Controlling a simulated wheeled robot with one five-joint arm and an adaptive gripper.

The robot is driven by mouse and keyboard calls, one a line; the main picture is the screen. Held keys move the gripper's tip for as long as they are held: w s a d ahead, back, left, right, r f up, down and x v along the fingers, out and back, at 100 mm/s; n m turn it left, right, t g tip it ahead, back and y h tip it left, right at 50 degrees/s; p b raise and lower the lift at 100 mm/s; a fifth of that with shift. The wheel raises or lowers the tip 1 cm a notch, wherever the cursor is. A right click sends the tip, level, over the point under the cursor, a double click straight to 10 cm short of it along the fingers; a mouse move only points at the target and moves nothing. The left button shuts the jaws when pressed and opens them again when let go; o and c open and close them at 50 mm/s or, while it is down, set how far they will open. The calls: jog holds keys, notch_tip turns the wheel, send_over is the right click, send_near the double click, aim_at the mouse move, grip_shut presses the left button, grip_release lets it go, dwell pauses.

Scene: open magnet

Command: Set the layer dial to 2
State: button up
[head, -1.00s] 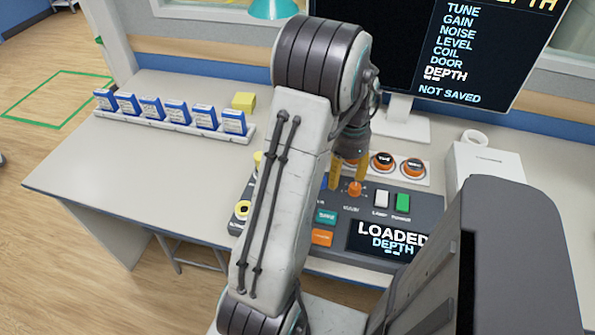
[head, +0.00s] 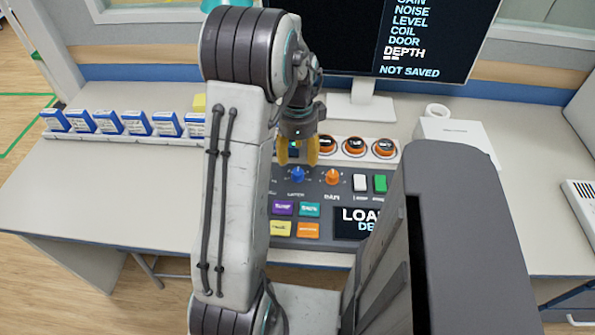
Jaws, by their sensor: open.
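A dark control panel (head: 345,197) lies on the desk. It carries a blue dial (head: 297,174) and an orange dial (head: 333,176). Their labels are too small to read surely, so I cannot tell for certain which is the layer dial or what number either points to. My gripper (head: 298,157) has its yellow fingers apart and empty. In the picture it is just above the blue dial; I see no contact. The panel display (head: 358,221) is partly hidden by a dark part of my body; "LOA" shows.
The panel also has a white switch (head: 360,183), a green switch (head: 380,184) and several coloured buttons. Orange-ringed round parts (head: 355,147) sit behind it. A monitor (head: 420,40) reads "DEPTH" and "NOT SAVED". A white box (head: 455,140) stands right; blue cartridges (head: 108,122) stand left.

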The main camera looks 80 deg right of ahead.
aim_at(298, 171)
jog(key=shift+f+m, duration=0.3)
jog(key=shift+f, duration=3.4)
jog(key=shift+c, duration=0.5)
grip_shut()
